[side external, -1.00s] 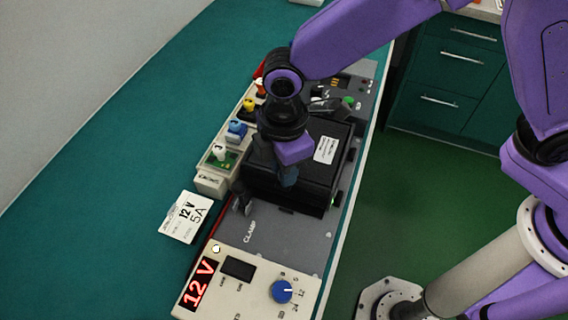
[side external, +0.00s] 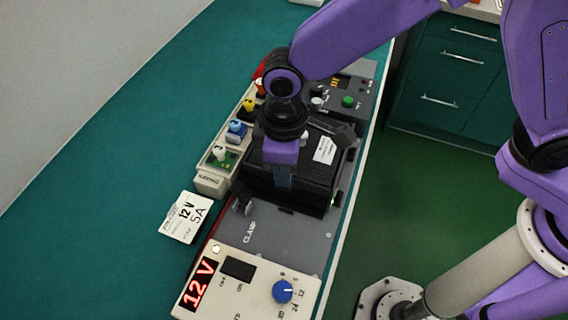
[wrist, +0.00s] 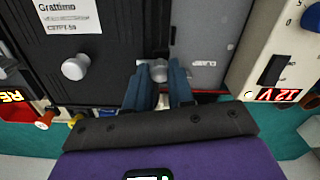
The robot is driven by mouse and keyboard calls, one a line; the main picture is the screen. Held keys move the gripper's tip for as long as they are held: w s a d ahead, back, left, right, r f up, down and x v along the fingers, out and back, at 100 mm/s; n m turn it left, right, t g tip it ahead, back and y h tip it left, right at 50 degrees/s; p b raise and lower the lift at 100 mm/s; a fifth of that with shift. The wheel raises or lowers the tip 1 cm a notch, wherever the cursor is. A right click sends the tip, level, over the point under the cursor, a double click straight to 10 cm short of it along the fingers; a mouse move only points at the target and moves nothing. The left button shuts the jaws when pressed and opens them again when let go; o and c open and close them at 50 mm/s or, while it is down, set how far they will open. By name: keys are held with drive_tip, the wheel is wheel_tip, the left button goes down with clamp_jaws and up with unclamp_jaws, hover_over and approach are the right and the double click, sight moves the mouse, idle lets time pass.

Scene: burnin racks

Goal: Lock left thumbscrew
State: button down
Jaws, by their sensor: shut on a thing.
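My gripper (side external: 283,182) points down at the near front edge of a black box with a white label (side external: 325,150). In the wrist view, its two dark blue fingers (wrist: 163,75) are shut around a small round grey knob, seemingly the thumbscrew (wrist: 158,69), at the box's edge beside the grey plate marked CLAMP (wrist: 205,40). The fingers partly hide the knob, so its turn angle cannot be told. A second round grey knob (wrist: 75,68) stands on the black box (wrist: 110,45) and is untouched.
A cream supply panel reading 12 V (side external: 245,268) with a blue dial (side external: 282,292) lies in front. A white 12 V 5A card (side external: 186,217) lies left on the green bench. A cream strip with coloured connectors (side external: 210,182) runs along the box's left side. A grey panel with a green button (side external: 348,101) stands behind.

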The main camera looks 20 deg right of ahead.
drive_tip(key=shift+r, duration=0.1)
idle(0.3)
drive_tip(key=c, duration=1)
unclamp_jaws()
wheel_tip(320, 180, up, 17)
drive_tip(key=shift+r, duration=0.15)
drive_tip(key=shift+n, duration=0.5)
drive_tip(key=s+d+f, duration=0.3)
drive_tip(key=s+d, duration=0.2)
drive_tip(key=d, duration=0.6)
drive_tip(key=s+d+f, duration=0.3)
drive_tip(key=s+d, duration=0.2)
drive_tip(key=d, duration=0.6)
drive_tip(key=s+d+f, duration=0.3)
drive_tip(key=s+d, duration=0.2)
drive_tip(key=d, duration=0.6)
drive_tip(key=shift+s+d+f, duration=0.15)
drive_tip(key=shift+s+f, duration=0.05)
drive_tip(key=shift+f, duration=0.05)
